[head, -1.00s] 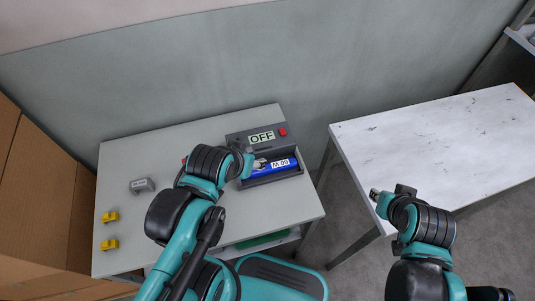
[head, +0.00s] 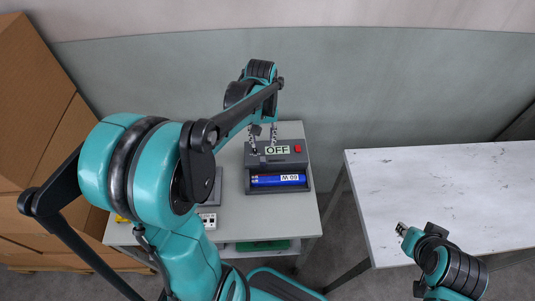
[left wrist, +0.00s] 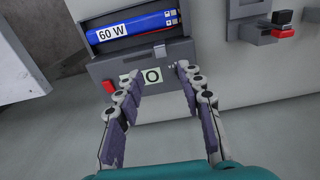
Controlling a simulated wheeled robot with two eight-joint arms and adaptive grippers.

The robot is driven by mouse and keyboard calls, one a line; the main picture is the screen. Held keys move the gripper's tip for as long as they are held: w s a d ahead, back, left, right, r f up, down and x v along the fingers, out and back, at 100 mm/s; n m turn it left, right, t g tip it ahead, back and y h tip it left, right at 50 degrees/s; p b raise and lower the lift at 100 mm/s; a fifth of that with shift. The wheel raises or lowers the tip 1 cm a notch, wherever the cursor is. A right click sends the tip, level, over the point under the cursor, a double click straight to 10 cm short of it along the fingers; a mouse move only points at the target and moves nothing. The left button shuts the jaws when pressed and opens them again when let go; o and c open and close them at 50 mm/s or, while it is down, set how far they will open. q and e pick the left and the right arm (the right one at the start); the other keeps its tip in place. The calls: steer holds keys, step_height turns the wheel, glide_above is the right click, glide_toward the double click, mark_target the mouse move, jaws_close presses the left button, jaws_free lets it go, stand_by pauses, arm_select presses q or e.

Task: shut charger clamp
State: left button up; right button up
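The charger (head: 259,162) is a dark grey box with an OFF display (head: 277,150) and a red button (head: 298,149). A blue battery (head: 278,180) marked 60 W lies in its tray, and it also shows in the left wrist view (left wrist: 135,26). My left gripper (head: 264,143) is over the charger's back part, fingers apart and empty, flanking the display in the left wrist view (left wrist: 157,80). My right gripper (head: 402,229) is by the white table's front edge.
The charger stands on a grey table (head: 291,130). My left arm covers much of that table's left side. A dark block with a red part (left wrist: 282,30) is beside the charger in the left wrist view. The white table (head: 450,185) at right is bare.

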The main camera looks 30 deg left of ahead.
arm_select(q)
steer(key=b, duration=0.3)
glide_above(263, 154)
steer(key=s+d, duration=0.2)
steer(key=s, duration=0.1)
steer(key=f, duration=0.8)
steer(key=shift+s+a, duration=0.1)
steer(key=shift+s, duration=0.1)
jaws_close()
